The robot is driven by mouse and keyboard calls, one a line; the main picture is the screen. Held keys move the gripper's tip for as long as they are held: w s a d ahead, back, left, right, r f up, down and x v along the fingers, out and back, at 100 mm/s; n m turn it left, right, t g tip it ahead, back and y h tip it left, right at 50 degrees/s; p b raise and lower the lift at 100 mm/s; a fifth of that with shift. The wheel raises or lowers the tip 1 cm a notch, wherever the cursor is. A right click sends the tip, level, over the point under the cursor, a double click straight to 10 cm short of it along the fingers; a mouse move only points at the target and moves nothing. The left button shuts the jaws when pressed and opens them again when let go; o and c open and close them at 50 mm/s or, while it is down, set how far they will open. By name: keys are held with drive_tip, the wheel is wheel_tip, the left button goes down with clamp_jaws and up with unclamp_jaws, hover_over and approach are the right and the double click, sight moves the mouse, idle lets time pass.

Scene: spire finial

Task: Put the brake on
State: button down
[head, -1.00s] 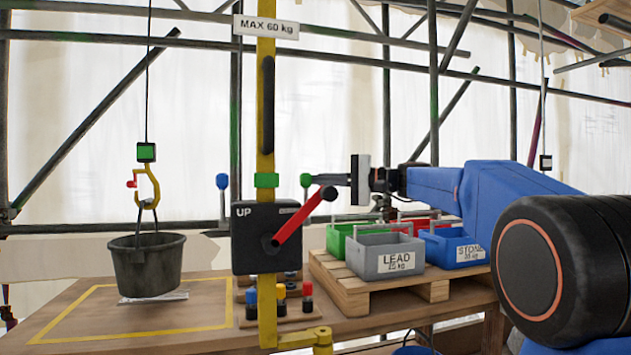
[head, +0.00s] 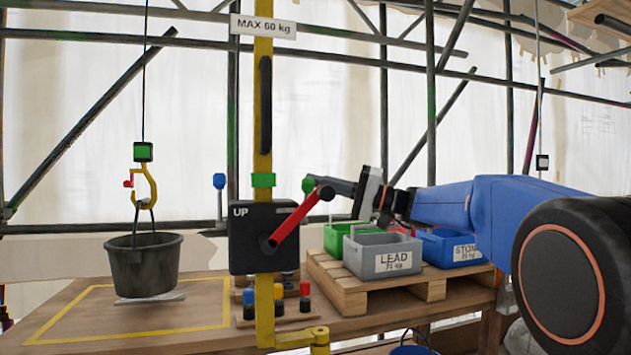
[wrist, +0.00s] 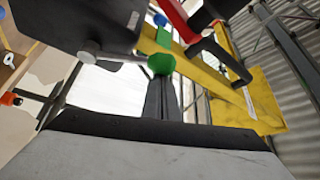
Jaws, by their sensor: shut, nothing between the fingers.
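A black winch box (head: 250,262) marked UP is fixed to a yellow post (head: 264,110). A red crank arm (head: 295,222) slants up and right across its front, with a dark grip at its upper end. A green knob (head: 308,184) shows just behind that end; in the wrist view the green knob (wrist: 161,64) sits on the end of a grey lever (wrist: 115,59) by the box. My gripper (head: 327,187) is shut and empty, its tips close to the green knob; I cannot tell if they touch. No part is labelled as the brake.
A black bucket (head: 146,270) hangs on a yellow hook (head: 148,185) at left, over a yellow-outlined area. A pallet (head: 350,290) with a grey LEAD crate (head: 383,260), a green crate and a blue crate stands at right. A blue knob (head: 219,182) rises left of the post.

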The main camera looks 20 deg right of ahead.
drive_tip(key=s+n, duration=0.1)
drive_tip(key=s+f+n+g+y, duration=0.1)
drive_tip(key=n, duration=0.1)
drive_tip(key=s+f+n+y, duration=0.1)
drive_tip(key=shift+s+n, duration=0.3)
drive_tip(key=shift+s, duration=0.05)
drive_tip(key=shift+s+f, duration=0.1)
drive_tip(key=shift+f, duration=0.1)
drive_tip(key=shift+s+f, duration=0.1)
drive_tip(key=shift+f, duration=0.05)
drive_tip(key=shift+w+r, duration=0.3)
drive_tip(key=shift+r, duration=0.15)
approach(313, 186)
drive_tip(key=d, duration=0.1)
drive_tip(key=w+d, duration=0.1)
drive_tip(key=d+r, duration=0.1)
drive_tip(key=shift+w+d+r, duration=0.1)
drive_tip(key=shift+w, duration=0.25)
idle(0.4)
